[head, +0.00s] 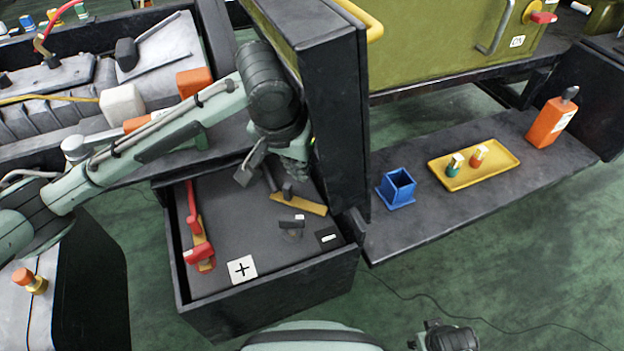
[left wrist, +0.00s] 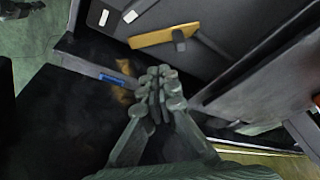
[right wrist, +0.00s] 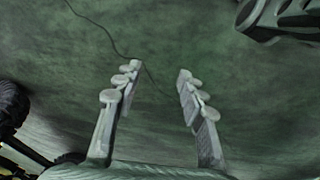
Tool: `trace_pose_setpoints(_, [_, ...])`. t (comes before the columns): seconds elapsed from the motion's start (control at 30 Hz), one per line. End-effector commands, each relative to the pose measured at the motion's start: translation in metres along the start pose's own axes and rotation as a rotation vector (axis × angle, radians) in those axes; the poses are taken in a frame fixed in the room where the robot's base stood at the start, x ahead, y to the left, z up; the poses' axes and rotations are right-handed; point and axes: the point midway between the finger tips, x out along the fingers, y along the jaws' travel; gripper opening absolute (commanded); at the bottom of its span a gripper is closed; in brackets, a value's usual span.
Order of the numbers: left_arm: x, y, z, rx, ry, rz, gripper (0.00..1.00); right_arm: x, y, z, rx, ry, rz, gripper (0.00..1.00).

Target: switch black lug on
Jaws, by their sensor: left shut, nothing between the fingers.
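The black lug, a yellow bar (head: 313,207) with a black handle (head: 270,179), lies at the right back of the open dark battery box (head: 262,301). The bar is apart from the black terminal block (head: 291,226) in front of it. The bar also shows at the top of the left wrist view (left wrist: 160,37). My left gripper (head: 296,160) is shut and empty, behind the lug, close to the dark upright panel; its fingertips (left wrist: 163,75) are apart from the bar in the wrist view. My right gripper (right wrist: 158,72) is open and empty over the floor.
The red lug (head: 198,231) lies along the box's left side, reaching its red terminal. A plus card (head: 242,269) and minus card (head: 328,237) mark the box. The dark upright panel (head: 340,120) stands close right of my left gripper. A blue holder (head: 396,190) and yellow tray (head: 474,178) are on the right shelf.

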Motion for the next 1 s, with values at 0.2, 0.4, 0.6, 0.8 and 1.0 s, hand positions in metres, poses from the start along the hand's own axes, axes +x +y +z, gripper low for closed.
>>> trace_pose_setpoints(0.2, [0.001, 0.0, 0.0, 0.0, 0.0, 0.0, 0.0, 0.002, -0.005, 0.014, -0.005, -0.02, -0.007, 0.4])
trace_pose_setpoints(0.4, [0.019, 0.0, 0.001, -0.002, -0.002, -0.001, 0.0, 0.001, -0.005, 0.01, -0.002, -0.017, -0.008, 0.4])
trace_pose_setpoints(0.6, [0.056, -0.001, 0.001, -0.001, -0.002, -0.001, 0.0, -0.013, 0.0, -0.01, 0.015, 0.012, -0.006, 0.4])
trace_pose_setpoints(0.8, [0.086, 0.0, 0.001, 0.0, 0.0, 0.0, 0.0, -0.023, 0.002, -0.021, 0.024, 0.024, -0.005, 0.4])
trace_pose_setpoints(1.0, [0.1, 0.0, 0.0, 0.0, 0.001, 0.001, 0.0, -0.027, 0.001, -0.024, 0.026, 0.031, -0.008, 0.4])
